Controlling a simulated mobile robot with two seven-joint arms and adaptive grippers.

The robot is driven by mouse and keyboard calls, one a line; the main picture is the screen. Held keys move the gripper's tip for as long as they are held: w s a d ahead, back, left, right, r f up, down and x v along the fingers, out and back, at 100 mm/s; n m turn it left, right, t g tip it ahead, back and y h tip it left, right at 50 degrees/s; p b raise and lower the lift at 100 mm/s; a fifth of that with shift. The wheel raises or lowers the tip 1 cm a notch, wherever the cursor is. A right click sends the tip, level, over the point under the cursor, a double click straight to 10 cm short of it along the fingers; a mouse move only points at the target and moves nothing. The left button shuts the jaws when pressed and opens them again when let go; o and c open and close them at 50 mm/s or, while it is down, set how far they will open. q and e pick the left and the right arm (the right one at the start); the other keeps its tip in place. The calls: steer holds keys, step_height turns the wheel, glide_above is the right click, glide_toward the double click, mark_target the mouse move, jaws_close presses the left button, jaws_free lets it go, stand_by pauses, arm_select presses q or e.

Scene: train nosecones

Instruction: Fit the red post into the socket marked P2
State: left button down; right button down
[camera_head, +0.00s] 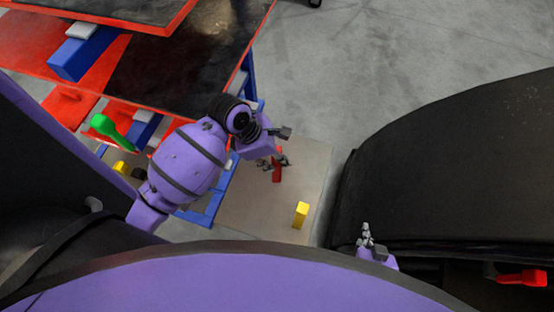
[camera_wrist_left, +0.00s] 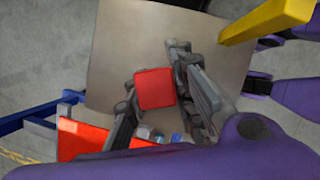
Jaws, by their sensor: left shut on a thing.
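The red post (camera_head: 277,172) is held by my left gripper (camera_head: 272,162), over the beige board (camera_head: 255,218). In the left wrist view its square red end (camera_wrist_left: 155,88) shows between the two grey fingers of the left gripper (camera_wrist_left: 157,95). Its lower end is hidden there, and I cannot tell whether it touches the board. My right gripper (camera_head: 366,236) is small in the head view, right of the board, and its finger state is unclear. No socket or P2 marking can be made out in either view.
A yellow post (camera_head: 301,214) stands on the board near its front right; it also shows in the left wrist view (camera_wrist_left: 265,20). A blue frame (camera_head: 206,212) borders the board's left side. A red and black table (camera_head: 165,70) is behind. Grey floor (camera_head: 390,70) is open to the right.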

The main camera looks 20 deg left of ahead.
arm_select(q)
steer(key=shift+w+d+f, duration=0.1)
steer(key=shift+w+f, duration=0.1)
steer(key=shift+f, duration=0.7)
steer(key=shift+w+f, duration=0.15)
steer(key=shift+f, duration=0.85)
steer(key=c, duration=1.5)
jaws_free()
